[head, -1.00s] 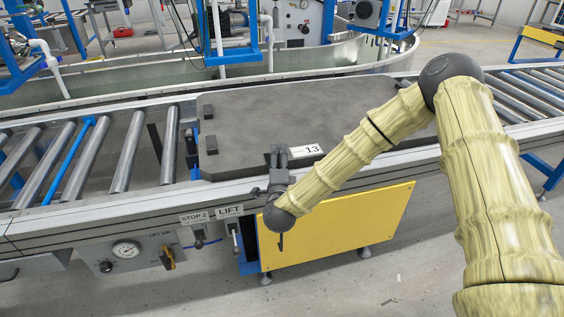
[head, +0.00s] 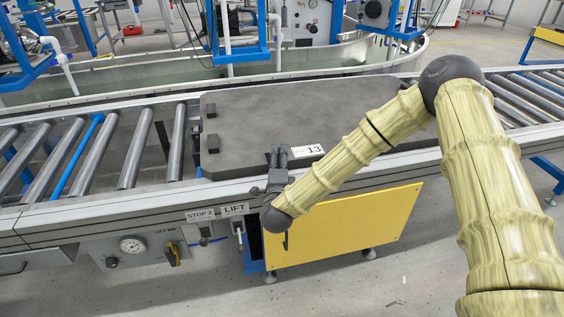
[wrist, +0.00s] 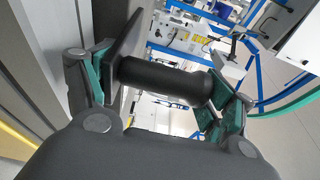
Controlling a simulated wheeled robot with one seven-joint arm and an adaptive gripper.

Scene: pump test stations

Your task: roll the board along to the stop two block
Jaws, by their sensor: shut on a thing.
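The dark grey board (head: 270,110), with a white label reading 13, lies flat on the conveyor. A small dark block (head: 196,138) stands at the board's left edge, above the STOP 2 sign (head: 200,214); I cannot tell whether they touch. My gripper (head: 278,156) is at the board's near edge, just left of the label. In the wrist view, my gripper's green-padded fingers are shut on a black round handle (wrist: 160,80).
Bare rollers (head: 85,160) lie left of the board. A LIFT sign (head: 235,209), a gauge (head: 132,245) and a yellow panel (head: 345,228) are on the near side. A water trough (head: 130,80) runs behind the conveyor.

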